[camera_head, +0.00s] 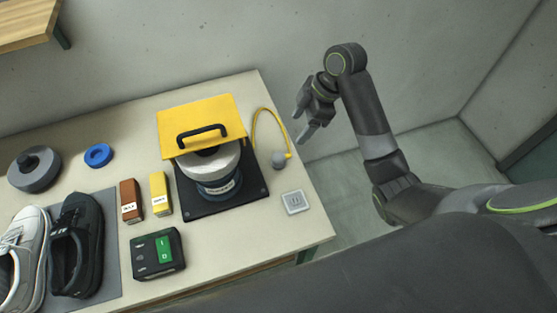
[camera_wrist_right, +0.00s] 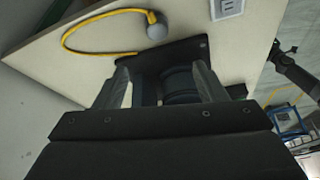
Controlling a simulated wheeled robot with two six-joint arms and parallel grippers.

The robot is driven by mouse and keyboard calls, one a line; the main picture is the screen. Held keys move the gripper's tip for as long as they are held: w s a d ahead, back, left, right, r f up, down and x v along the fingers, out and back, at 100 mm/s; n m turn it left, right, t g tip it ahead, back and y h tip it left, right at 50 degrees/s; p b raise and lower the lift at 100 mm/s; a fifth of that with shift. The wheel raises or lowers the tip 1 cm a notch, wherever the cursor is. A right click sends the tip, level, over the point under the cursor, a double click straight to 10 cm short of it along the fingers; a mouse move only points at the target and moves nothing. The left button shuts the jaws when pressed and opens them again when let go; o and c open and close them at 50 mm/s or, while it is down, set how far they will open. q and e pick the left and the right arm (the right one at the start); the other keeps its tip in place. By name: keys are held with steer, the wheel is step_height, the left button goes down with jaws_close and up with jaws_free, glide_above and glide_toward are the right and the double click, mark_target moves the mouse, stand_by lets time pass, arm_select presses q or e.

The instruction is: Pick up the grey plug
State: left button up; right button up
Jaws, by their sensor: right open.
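The grey plug (camera_head: 279,160) lies on the table near its right edge, at the end of a yellow cable (camera_head: 256,128) that loops from the machine with the yellow guard. In the right wrist view the plug (camera_wrist_right: 156,31) and its cable (camera_wrist_right: 85,52) lie beyond the fingertips, up and left of the right finger. My right gripper (camera_head: 302,124) is open and empty, just off the table's right edge, apart from the plug. It also shows in the right wrist view (camera_wrist_right: 160,82). My left gripper is not in view.
A white socket plate (camera_head: 295,202) lies in front of the plug. The machine's yellow guard (camera_head: 198,118) stands left of it on a black base (camera_head: 255,190). A green-and-black switch box (camera_head: 157,254), two small boxes and a pair of shoes (camera_head: 75,245) are further left.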

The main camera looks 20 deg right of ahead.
mark_target(277, 156)
steer(key=x, duration=1)
steer(key=shift+a+f, duration=0.15)
steer(key=shift+f, duration=0.2)
steer(key=p+x, duration=0.1)
steer(key=x, duration=0.3)
steer(key=shift+w, duration=0.2)
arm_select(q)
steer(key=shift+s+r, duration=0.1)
arm_select(e)
steer(key=shift+w+a+f, duration=0.1)
steer(key=shift+a+f, duration=0.05)
steer(key=shift+f, duration=0.5)
steer(key=shift+c, duration=0.4)
steer(key=c, duration=1)
steer(key=shift+c, duration=0.2)
